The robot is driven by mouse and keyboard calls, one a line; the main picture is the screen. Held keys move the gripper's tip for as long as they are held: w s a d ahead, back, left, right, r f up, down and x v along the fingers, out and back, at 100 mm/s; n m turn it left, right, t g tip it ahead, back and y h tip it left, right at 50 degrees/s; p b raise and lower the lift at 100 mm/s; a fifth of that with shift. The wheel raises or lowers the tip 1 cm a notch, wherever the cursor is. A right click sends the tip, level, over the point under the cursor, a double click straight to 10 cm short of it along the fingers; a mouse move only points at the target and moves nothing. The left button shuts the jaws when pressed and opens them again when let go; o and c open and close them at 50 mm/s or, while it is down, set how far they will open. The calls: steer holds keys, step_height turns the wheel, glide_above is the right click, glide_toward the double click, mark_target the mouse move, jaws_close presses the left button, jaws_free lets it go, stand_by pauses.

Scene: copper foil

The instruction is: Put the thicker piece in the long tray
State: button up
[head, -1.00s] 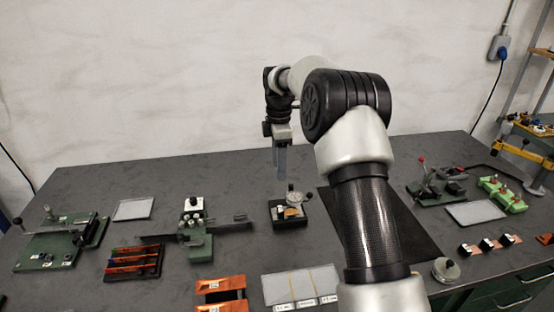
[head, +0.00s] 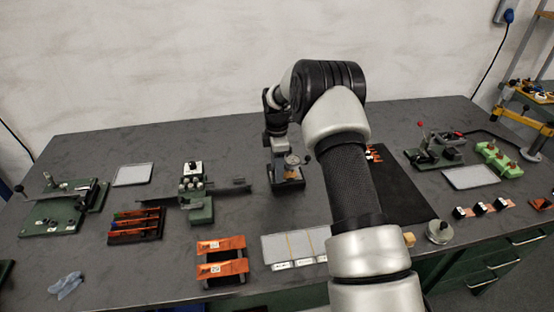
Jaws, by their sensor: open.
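My gripper (head: 279,163) points down over a small black stand (head: 288,188) that carries a dial gauge and a small tan or copper-coloured piece (head: 292,175). The fingers are small and partly merge with the stand, so contact cannot be told. Two orange copper strips, one behind (head: 232,243) and one in front (head: 235,266), lie across a dark holder and bear white labels. Which piece is thicker cannot be told. A pale tray with labelled sections (head: 278,247) lies right of them, partly hidden by my arm. Plain pale trays lie at the left (head: 133,175) and right (head: 470,178); which is the long tray is unclear.
A dark rack with orange strips (head: 136,226), a green-and-grey device (head: 197,195) and a green plate (head: 60,210) stand at the left. A black mat (head: 400,200) lies right of my arm. Small copper-topped blocks (head: 482,208) and a round metal weight (head: 439,232) are farther right.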

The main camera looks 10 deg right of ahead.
steer(key=shift+f, duration=0.1)
steer(key=shift+c, duration=0.4)
steer(key=c, duration=1.1)
steer(key=shift+a+b, duration=0.35)
steer(key=shift+a, duration=2.4)
step_height(320, 180, up, 7)
steer(key=p, duration=0.3)
steer(key=shift+p, duration=0.3)
